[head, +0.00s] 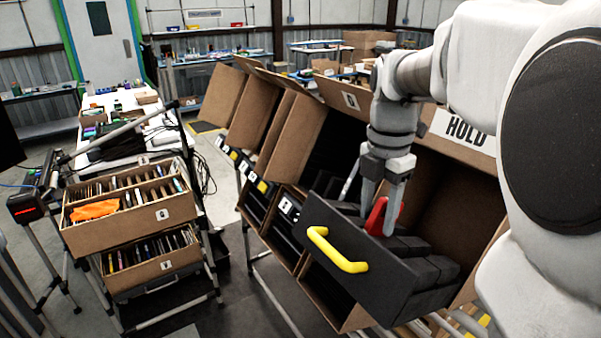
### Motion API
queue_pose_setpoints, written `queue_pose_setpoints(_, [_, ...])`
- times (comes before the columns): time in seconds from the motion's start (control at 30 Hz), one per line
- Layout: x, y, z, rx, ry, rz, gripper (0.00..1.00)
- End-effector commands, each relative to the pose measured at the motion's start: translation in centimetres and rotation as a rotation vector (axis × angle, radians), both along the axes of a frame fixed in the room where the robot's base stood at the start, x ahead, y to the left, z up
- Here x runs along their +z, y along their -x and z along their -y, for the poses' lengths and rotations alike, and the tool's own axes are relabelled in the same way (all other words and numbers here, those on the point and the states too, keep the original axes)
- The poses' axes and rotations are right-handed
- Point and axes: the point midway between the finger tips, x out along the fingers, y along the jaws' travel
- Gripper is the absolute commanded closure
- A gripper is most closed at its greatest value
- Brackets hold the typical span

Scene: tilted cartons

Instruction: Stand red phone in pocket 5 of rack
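My gripper (379,226) points down over the open black drawer (335,262) in the right foreground. Its two grey fingers stand apart. The red phone (377,213) shows upright and tilted between and behind the fingers, partly covered by the nearer one. I see no clear contact between the fingers and the phone. The drawer has a yellow handle (335,251) and dark dividers behind its front. A cardboard rack with upright slots (120,236) stands at the left, filled with several thin items. Its pocket numbers are too small to read, so I cannot tell pocket 5.
A second slotted carton (150,270) sits below the rack. An orange cloth (95,209) lies over the upper rack's slots. Tilted cartons (290,142) with dark bins stand in a row at the centre. Open floor (225,285) lies between rack and cartons.

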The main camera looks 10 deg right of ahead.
Motion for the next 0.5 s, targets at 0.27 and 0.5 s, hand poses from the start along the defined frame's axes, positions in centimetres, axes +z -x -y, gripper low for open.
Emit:
queue_pose_setpoints(0.27, [0.02, -0.01, 0.00, 0.000, 0.000, 0.000, 0.98])
queue_pose_setpoints(0.5, [0.02, 0.00, 0.00, 0.000, 0.000, 0.000, 1.00])
